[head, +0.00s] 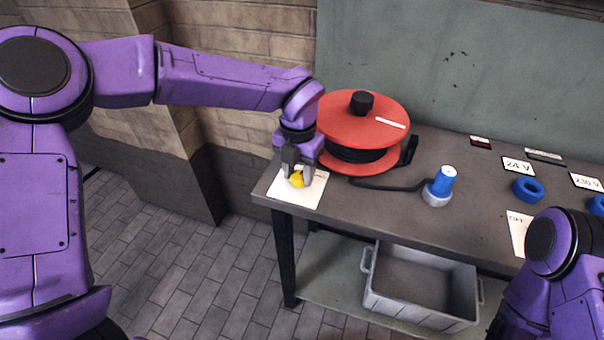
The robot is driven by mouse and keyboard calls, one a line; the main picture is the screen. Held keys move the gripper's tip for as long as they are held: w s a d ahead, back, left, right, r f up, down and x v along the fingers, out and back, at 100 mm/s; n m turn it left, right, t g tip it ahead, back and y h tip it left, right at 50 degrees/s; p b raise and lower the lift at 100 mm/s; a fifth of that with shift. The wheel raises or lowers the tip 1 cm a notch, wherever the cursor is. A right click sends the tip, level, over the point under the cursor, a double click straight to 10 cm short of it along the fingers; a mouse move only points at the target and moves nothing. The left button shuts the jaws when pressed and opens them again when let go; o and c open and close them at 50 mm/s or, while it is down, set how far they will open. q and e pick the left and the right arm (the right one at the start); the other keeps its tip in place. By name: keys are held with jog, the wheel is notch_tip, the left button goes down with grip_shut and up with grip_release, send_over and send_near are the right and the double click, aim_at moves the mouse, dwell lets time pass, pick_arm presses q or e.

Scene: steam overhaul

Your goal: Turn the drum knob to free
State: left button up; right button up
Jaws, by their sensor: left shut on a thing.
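A red cable drum (345,120) stands at the left end of the workbench, with a black knob (361,102) on its top and dark cable wound around its core. My left gripper (297,178) is beside the drum, at the bench's front left corner. It points down and is shut on a small yellow thing (297,179) over a white card (315,190). The gripper hides part of the yellow thing and of the card's print. My right arm shows at the lower right, but its gripper is out of the picture.
A blue plug (442,182) at the end of the drum's cable stands on the workbench (400,205). Blue rings (527,190) and a "24 V" label (518,166) lie to the right. A grey crate (420,290) sits on the lower shelf. The bench between drum and plug is mostly clear.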

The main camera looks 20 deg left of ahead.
pick_arm(q)
jog(key=n+b, duration=0.1)
jog(key=n, duration=0.2)
jog(key=shift+f+n+b, duration=0.15)
jog(key=shift+n+b, duration=0.25)
jog(key=n+b, duration=0.1)
jog(key=n, duration=0.1)
jog(key=shift+n+b, duration=0.3)
jog(key=n+b, duration=0.2)
jog(key=n, duration=0.1)
jog(key=shift+n+b, duration=1.15)
jog(key=shift+n, duration=0.55)
jog(key=shift+r, duration=0.2)
jog(key=o, duration=1.1)
jog(key=shift+d, duration=0.1)
jog(key=shift+c, duration=0.2)
